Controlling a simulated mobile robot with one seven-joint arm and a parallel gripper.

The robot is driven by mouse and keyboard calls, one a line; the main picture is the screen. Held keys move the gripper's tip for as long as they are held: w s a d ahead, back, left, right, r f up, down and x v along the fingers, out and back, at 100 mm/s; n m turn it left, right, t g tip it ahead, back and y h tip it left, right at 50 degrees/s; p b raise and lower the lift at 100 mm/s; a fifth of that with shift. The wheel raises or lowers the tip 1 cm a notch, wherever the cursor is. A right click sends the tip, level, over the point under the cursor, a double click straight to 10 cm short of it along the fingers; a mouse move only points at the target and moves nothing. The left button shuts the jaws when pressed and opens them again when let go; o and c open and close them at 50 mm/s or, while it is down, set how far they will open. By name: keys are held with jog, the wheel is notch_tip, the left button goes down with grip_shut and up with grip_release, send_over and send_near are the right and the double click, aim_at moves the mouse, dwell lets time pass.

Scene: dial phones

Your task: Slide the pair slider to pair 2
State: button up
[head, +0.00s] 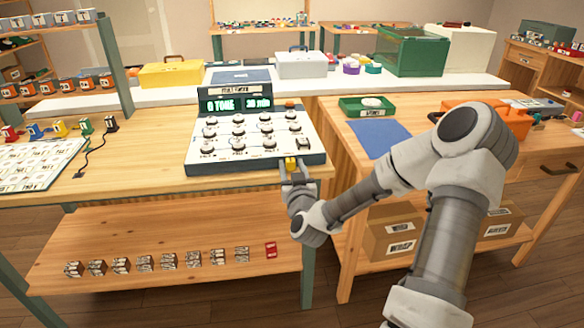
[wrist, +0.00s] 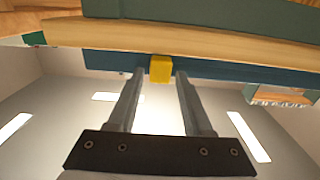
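The cream console (head: 235,160) stands on the wooden table with several round dials and a lit display (head: 240,104). The yellow slider knob (head: 291,164) is on its front edge near the right corner. It also shows in the wrist view (wrist: 160,68), against a dark blue strip. My gripper (head: 293,172) is at the front edge of the console. In the wrist view its two fingers (wrist: 160,76) stand on either side of the yellow knob, with a narrow gap at each side. The slider's pair markings cannot be read.
A green tray (head: 367,107) and a blue mat (head: 379,138) lie on the table to the right. A lower shelf (head: 170,280) holds several small blocks and a red one. A sheet of labelled cards (head: 35,165) lies left of the console.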

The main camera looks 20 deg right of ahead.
grip_shut()
dwell(1.2)
